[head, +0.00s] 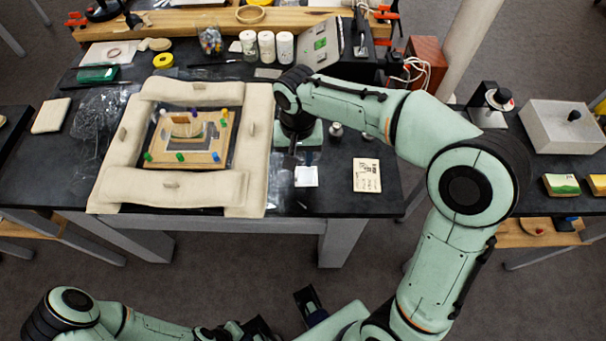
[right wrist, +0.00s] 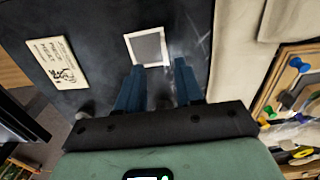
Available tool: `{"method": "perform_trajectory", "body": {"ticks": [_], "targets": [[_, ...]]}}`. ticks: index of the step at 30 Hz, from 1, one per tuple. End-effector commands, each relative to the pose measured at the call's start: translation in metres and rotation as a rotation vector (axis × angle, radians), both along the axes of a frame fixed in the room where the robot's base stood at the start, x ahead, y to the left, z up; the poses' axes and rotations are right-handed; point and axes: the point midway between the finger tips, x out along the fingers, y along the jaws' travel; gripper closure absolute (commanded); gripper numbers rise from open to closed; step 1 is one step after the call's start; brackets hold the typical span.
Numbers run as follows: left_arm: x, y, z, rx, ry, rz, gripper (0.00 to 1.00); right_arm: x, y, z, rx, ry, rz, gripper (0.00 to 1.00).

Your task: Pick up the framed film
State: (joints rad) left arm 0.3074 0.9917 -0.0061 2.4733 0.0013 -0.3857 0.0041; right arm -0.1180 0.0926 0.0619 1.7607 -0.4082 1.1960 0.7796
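The framed film (head: 306,176) is a small square with a white border, lying flat on the black table right of the padded frame. In the right wrist view, the film (right wrist: 148,48) has a grey centre and lies just beyond the fingertips. My right gripper (head: 302,157) points down close to the film. Its two blue fingers (right wrist: 159,66) are apart with nothing between them. I cannot tell exactly how high they are above the table. My left gripper (head: 312,306) is low at the bottom of the head view, away from the table; its opening is unclear.
A padded cream frame (head: 117,165) surrounds a board (head: 185,158) with coloured pins, left of the film. A printed card (head: 367,175) lies to the right; it also shows in the right wrist view (right wrist: 57,63).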

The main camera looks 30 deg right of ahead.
Motion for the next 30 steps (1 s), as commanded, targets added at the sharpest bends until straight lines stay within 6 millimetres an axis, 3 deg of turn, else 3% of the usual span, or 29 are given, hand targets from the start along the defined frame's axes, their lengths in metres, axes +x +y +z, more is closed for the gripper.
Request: {"method": "perform_trajectory", "body": {"ticks": [9, 19, 22, 23, 30], "targets": [[-0.001, 0.0, -0.006, -0.001, 0.002, -0.001, 1.0, 0.002, 0.007, -0.044, 0.001, 0.003, 0.0, 0.64], [-0.002, 0.0, -0.006, -0.001, 0.002, -0.001, 1.0, 0.003, 0.007, -0.05, 0.0, 0.0, 0.0, 0.64], [-0.002, 0.0, -0.006, -0.001, 0.002, -0.001, 1.0, 0.003, 0.007, -0.05, 0.0, 0.001, 0.0, 0.96], [-0.002, 0.0, -0.006, -0.001, 0.002, -0.001, 1.0, 0.003, 0.007, -0.05, 0.0, 0.001, 0.0, 1.0], [-0.002, 0.0, -0.006, -0.001, 0.002, -0.001, 1.0, 0.003, 0.007, -0.05, 0.0, 0.0, 0.0, 1.0]]}}
